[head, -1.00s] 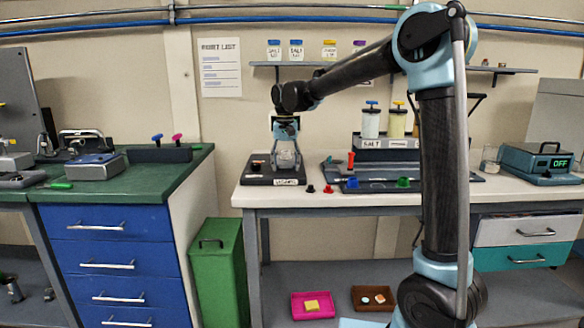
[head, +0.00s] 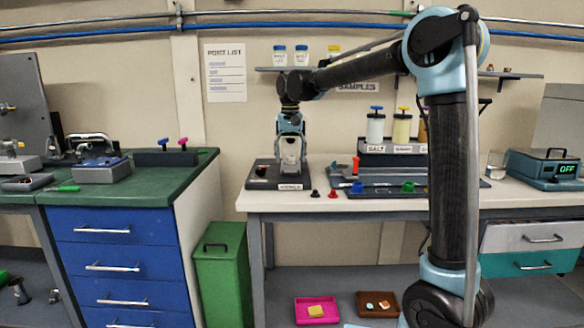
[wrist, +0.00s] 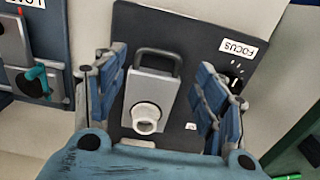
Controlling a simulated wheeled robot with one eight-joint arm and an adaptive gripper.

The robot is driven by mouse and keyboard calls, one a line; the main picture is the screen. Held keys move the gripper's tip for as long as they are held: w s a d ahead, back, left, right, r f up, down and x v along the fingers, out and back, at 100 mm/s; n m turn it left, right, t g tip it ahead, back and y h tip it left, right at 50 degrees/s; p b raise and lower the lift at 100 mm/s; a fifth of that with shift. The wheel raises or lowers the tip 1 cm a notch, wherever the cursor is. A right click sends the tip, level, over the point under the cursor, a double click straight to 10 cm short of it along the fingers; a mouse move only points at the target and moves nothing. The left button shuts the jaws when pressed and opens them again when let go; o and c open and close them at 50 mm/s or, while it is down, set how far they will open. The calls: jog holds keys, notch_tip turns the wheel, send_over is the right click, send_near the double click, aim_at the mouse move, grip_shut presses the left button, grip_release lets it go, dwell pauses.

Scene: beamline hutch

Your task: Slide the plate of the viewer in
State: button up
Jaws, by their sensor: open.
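The viewer's dark flat base (head: 262,184) sits on the left end of the pale bench. In the wrist view the same dark base (wrist: 195,40) carries a FOCUS label. A light grey block (wrist: 152,92) with a dark loop handle and a white round eyepiece stands on it. My gripper (wrist: 160,68) is open, with one finger on each side of the block and visible gaps between. In the head view my gripper (head: 291,160) points down over the viewer and hides part of it. I cannot tell which part is the sliding plate.
A small red and a small black piece (head: 315,193) lie just right of the viewer. A dark tray (head: 450,188) with coloured knobs and jars behind it fills the bench middle. A green bench (head: 140,190) stands left across a gap holding a green bin (head: 220,270).

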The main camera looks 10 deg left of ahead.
notch_tip(320, 180, up, 7)
dwell(0.3)
jog(key=shift+w, duration=0.1)
jog(key=shift+c, duration=0.5)
